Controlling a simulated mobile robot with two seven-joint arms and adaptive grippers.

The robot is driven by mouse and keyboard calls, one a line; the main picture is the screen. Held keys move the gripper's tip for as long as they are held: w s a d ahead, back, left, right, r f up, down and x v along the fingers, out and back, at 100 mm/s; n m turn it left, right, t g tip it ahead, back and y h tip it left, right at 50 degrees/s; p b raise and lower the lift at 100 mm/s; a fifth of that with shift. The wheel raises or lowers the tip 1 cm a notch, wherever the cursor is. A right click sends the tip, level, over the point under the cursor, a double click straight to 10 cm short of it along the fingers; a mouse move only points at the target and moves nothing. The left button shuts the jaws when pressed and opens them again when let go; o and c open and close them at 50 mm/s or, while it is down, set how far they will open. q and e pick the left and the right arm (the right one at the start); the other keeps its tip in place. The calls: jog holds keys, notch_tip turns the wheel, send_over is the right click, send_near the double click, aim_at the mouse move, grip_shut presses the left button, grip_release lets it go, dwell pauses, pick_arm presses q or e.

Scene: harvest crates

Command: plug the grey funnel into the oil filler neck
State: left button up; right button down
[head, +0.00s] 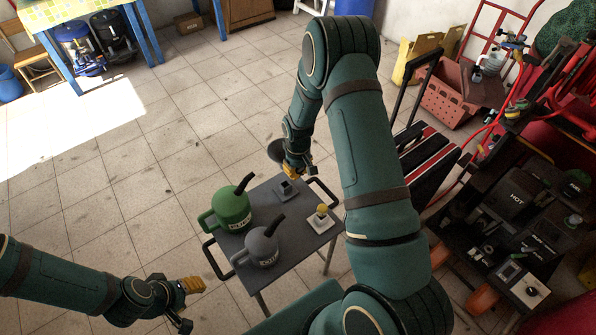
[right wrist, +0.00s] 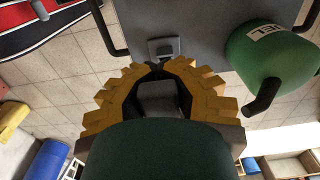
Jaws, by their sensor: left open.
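The grey funnel (head: 276,150) shows in the head view as a dark, wide mouth at my right gripper, over the far side of a small grey table. My right gripper (head: 292,172) has its yellow fingers closed in around a grey part between them in the right wrist view (right wrist: 158,68); much of the funnel is hidden there. A light plate with a dark opening (head: 531,291) sits on the black machine at the lower right and looks like the oil filler neck. My left gripper (head: 190,286) is open and empty, low at the left.
My right arm stands between table and machine (head: 510,215). Tiled floor is free at the left.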

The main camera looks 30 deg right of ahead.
jog(key=shift+s+r+p, duration=0.1)
jog(key=shift+r+p, duration=1.45)
jog(key=shift+r, duration=1)
